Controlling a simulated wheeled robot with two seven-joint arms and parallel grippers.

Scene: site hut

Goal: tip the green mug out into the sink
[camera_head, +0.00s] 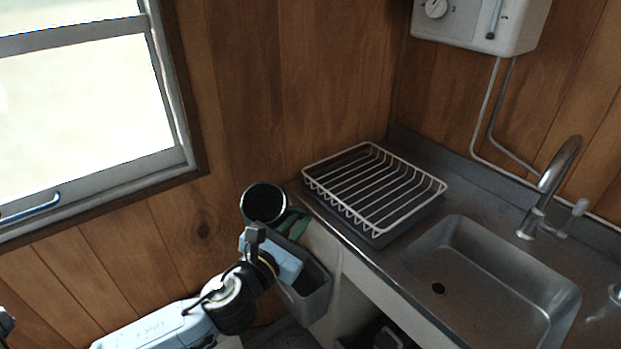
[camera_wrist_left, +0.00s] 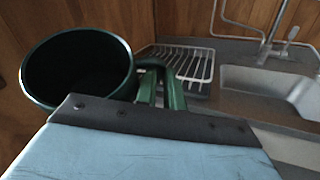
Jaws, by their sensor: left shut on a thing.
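The green mug (camera_head: 265,203) is held up in front of the wood wall, left of the counter, with its dark opening facing the head camera. In the left wrist view the mug (camera_wrist_left: 78,70) shows at left with its handle (camera_wrist_left: 160,88) toward the jaws. My left gripper (camera_head: 283,229) is shut on the mug, by the handle side as far as I can see. The inside is dark and I cannot tell what it holds. The steel sink (camera_head: 470,284) is set in the counter at right, well apart from the mug; it also shows in the left wrist view (camera_wrist_left: 262,88).
A white wire dish rack (camera_head: 375,187) stands on the counter (camera_head: 396,262) between mug and sink. A tap (camera_head: 550,190) rises behind the sink. A grey bin (camera_head: 311,293) hangs below my left gripper. A water heater (camera_head: 480,22) is on the wall.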

